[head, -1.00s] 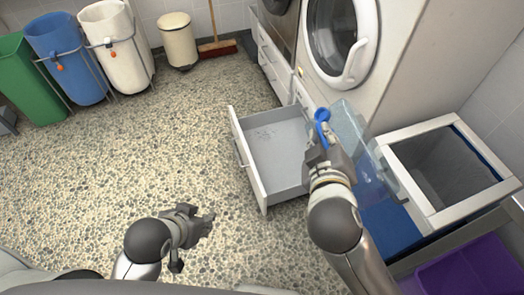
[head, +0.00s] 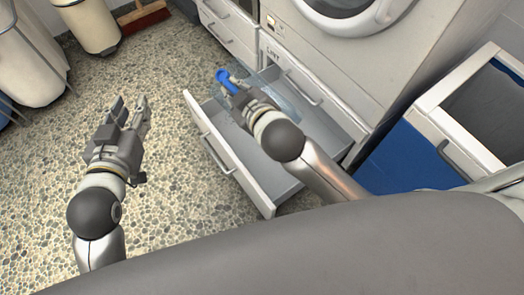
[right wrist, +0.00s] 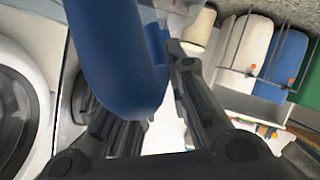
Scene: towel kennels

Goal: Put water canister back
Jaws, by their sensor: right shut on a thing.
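The water canister has a clear, pale blue body (head: 283,94) and a solid blue handle (head: 227,79). My right gripper (head: 240,92) is shut on the blue handle, which fills much of the right wrist view (right wrist: 122,60). The canister is over the open drawer (head: 235,165) below the washing machine; its body is partly hidden by my arm, and I cannot tell whether it touches the drawer floor. My left gripper (head: 130,104) is open and empty above the floor, left of the drawer.
The washing machine (head: 330,60) stands behind the drawer. A white-framed bin (head: 445,110) and a blue surface (head: 405,160) lie to the right. The speckled floor (head: 170,205) left of the drawer is clear.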

